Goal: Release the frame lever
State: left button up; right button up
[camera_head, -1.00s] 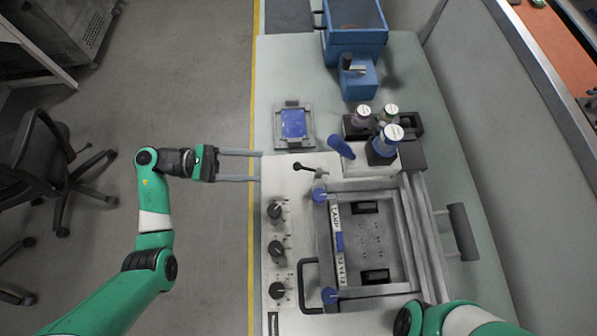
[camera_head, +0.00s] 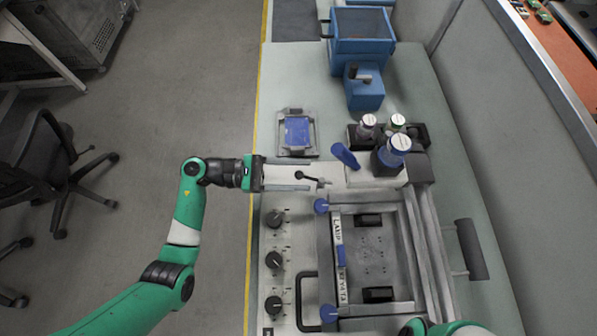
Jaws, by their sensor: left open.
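A small dark lever with a round black knob (camera_head: 300,175) sits at the top edge of the white control panel, and its arm runs right to a pale pivot. I take it as the frame lever. My left gripper (camera_head: 309,175) is open and reaches in from the left; its two grey fingers lie above and below the knob in the picture. I cannot tell whether they touch it or at what height they are. The grey rectangular frame (camera_head: 338,265) with blue knobs lies below and right. My right gripper is out of view; only a green arm part shows at the bottom.
Several black dials (camera_head: 273,260) line the panel's left side, beside a black handle (camera_head: 300,300). A blue angled handle (camera_head: 345,156) and bottles (camera_head: 391,152) stand right of the lever. A grey tray with a blue pad (camera_head: 297,131) lies above it. A blue machine (camera_head: 362,45) stands farther back.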

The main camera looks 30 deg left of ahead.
pick_arm(q)
jog(key=shift+w+d, duration=0.1)
jog(key=shift+d, duration=0.05)
grip_shut()
jog(key=shift+s+d+r+n+t+y+p, duration=0.1)
jog(key=shift+s+n+t+y+p, duration=0.3)
jog(key=shift+t+p, duration=0.2)
jog(key=shift+s+d+r+n+t+y+p, duration=0.15)
jog(key=shift+n+t+y+p, duration=0.15)
jog(key=shift+n+t+p, duration=0.25)
jog(key=shift+s+f+n+t+y+p, duration=0.15)
jog(key=shift+f+n+t+y+p, duration=0.15)
jog(key=shift+n+t+y, duration=0.4)
